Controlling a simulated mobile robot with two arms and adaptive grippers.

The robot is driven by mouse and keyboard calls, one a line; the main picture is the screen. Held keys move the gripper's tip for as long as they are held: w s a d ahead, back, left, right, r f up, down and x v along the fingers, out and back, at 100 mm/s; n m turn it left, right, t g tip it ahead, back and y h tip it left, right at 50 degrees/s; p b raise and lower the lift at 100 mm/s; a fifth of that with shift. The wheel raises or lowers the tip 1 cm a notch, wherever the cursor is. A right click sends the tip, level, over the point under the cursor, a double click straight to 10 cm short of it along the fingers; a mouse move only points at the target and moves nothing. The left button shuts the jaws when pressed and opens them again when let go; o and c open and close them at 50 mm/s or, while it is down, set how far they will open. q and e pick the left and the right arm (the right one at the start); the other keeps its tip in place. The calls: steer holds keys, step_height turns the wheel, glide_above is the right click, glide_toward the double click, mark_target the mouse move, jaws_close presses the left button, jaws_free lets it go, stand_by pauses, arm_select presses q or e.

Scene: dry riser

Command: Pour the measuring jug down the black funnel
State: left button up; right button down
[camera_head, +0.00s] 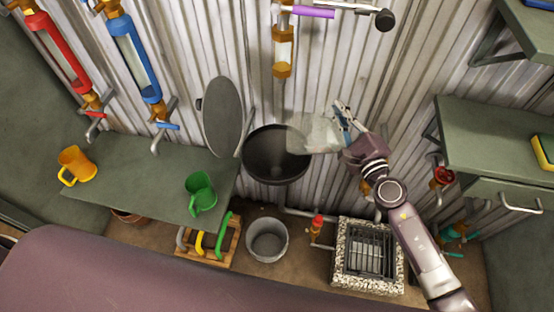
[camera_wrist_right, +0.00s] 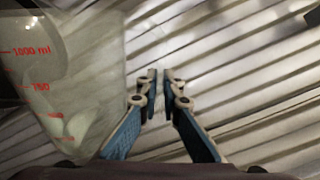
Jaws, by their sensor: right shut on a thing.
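The clear measuring jug (camera_head: 316,134) is held near the corrugated wall, tilted with its left end over the right rim of the black funnel (camera_head: 272,168). In the right wrist view the jug (camera_wrist_right: 62,70) fills the left side, with red marks including 1000 ml. My right gripper (camera_head: 344,120) is at the jug's right end, its blue fingers (camera_wrist_right: 160,84) nearly together. It is shut on the jug; the gripped part is hard to make out. No stream of liquid is visible. My left gripper is not in view.
A grey oval lid (camera_head: 222,117) stands left of the funnel. A green mug (camera_head: 201,193) and an orange mug (camera_head: 75,165) sit on the left shelf (camera_head: 140,185). A metal bucket (camera_head: 267,240) and a grated drain (camera_head: 369,256) are below. A right shelf (camera_head: 480,135) juts out.

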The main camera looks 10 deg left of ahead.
mark_target(320, 112)
steer(key=shift+s+a+r+n+p, duration=0.2)
steer(key=shift+s+a+n+p, duration=0.05)
steer(key=shift+a+n, duration=0.2)
steer(key=shift+s+a+r+n+p, duration=0.15)
steer(key=shift+s+a+n+p, duration=0.1)
steer(key=shift+a+n, duration=0.15)
steer(key=shift+a, duration=0.1)
steer(key=shift+s+a+n+p, duration=0.3)
steer(key=shift+s+a+n, duration=0.15)
steer(key=shift+a, duration=0.15)
steer(key=shift+s+a+r+n+p, duration=0.1)
steer(key=shift+s+a+n+p, duration=0.2)
steer(key=shift+a, duration=0.2)
steer(key=shift+s+a+n+p, duration=0.15)
steer(key=shift+s+a+n, duration=0.1)
steer(key=shift+a, duration=0.25)
stand_by(0.5)
steer(key=shift+s+a+r+n+p, duration=0.5)
steer(key=shift+a+n+p, duration=0.2)
steer(key=shift+p, duration=0.25)
steer(key=shift+s+a+r+n+p, duration=0.35)
steer(key=shift+a+r+n+p, duration=0.15)
steer(key=shift+a+p, duration=0.4)
stand_by(0.4)
